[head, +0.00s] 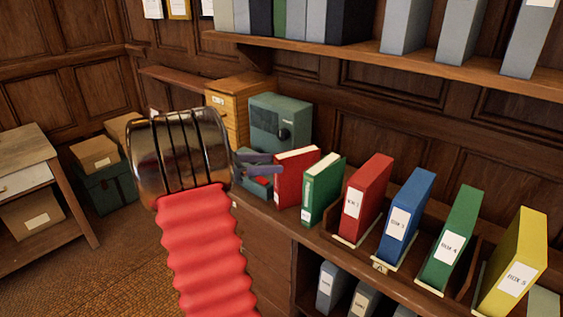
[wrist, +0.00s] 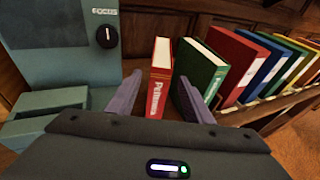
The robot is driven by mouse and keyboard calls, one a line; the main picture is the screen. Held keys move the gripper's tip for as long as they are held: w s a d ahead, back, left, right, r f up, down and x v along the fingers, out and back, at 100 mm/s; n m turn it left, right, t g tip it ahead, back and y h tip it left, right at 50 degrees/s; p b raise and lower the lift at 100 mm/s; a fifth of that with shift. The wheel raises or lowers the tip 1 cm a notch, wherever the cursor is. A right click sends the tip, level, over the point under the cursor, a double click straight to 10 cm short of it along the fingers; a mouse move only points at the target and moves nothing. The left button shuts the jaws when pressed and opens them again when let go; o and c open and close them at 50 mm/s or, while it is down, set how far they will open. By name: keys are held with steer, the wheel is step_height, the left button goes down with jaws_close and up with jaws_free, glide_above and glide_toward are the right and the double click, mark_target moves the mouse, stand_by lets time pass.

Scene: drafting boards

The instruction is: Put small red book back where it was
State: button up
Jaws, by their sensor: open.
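The small red book (head: 297,175) stands upright on the wooden counter, left of a green book (head: 323,190). Its spine and pale page tops also show in the wrist view (wrist: 160,85). My gripper (head: 276,164) is open and empty, just left of the red book in the head view. In the wrist view my gripper (wrist: 160,80) has its left finger left of the red book, and its right finger overlaps the green book (wrist: 203,72). The red book shows between the fingers; I cannot tell whether either touches it.
A teal box with a FOCUS knob (wrist: 65,45) stands left of the books; it also shows in the head view (head: 280,125). Red, blue, green and yellow box files (head: 408,215) stand in a wooden rack to the right. A shelf (head: 400,65) hangs above.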

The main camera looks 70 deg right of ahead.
steer(key=v, duration=0.5)
steer(key=shift+w+a+r, duration=0.1)
steer(key=shift+w+a, duration=0.15)
steer(key=shift+a, duration=0.05)
steer(key=shift+w, duration=0.1)
stand_by(0.4)
steer(key=w+a+m+t+y, duration=0.1)
steer(key=w+a+m+t, duration=0.15)
steer(key=a, duration=0.65)
steer(key=w+a+m+t+y, duration=0.15)
steer(key=a+t, duration=0.25)
steer(key=a, duration=0.5)
steer(key=w+a+m+t+y, duration=0.1)
steer(key=w+a+t+y, duration=0.15)
steer(key=a, duration=0.75)
steer(key=s+a+f+m+t+y, duration=0.1)
steer(key=a+m+t+y, duration=0.2)
steer(key=a, duration=2.2)
steer(key=t+y, duration=0.2)
steer(key=t, duration=0.2)
steer(key=shift+s+a+f+m+t+y, duration=0.3)
steer(key=shift+s+a+m, duration=0.05)
steer(key=shift+m, duration=0.05)
